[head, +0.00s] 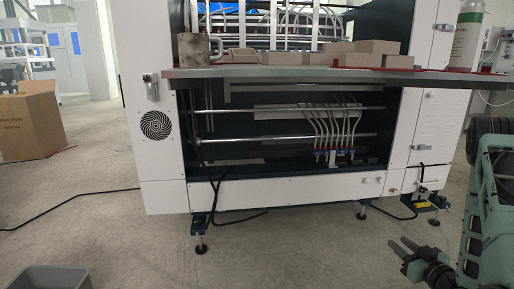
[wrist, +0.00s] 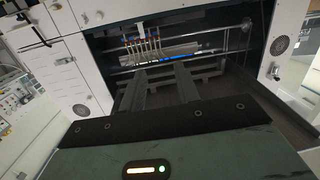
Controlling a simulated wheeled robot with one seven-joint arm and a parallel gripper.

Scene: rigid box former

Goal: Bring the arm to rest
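My arm (head: 487,200) is at the right edge of the head view, with green-grey links and dark joints. My gripper (head: 408,254) is low on the right there, a dark end with short prongs pointing left. It is in front of the machine, over the floor, apart from the table, and I see nothing held in it.
A white machine (head: 270,194) with an open dark bay stands ahead; it also shows in the wrist view (wrist: 76,62). Its metal table (head: 300,75) holds a mug (head: 194,49), several small boxes (head: 378,47) and a bottle (head: 470,34). A cardboard box (head: 28,122) and grey bin (head: 55,279) are left.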

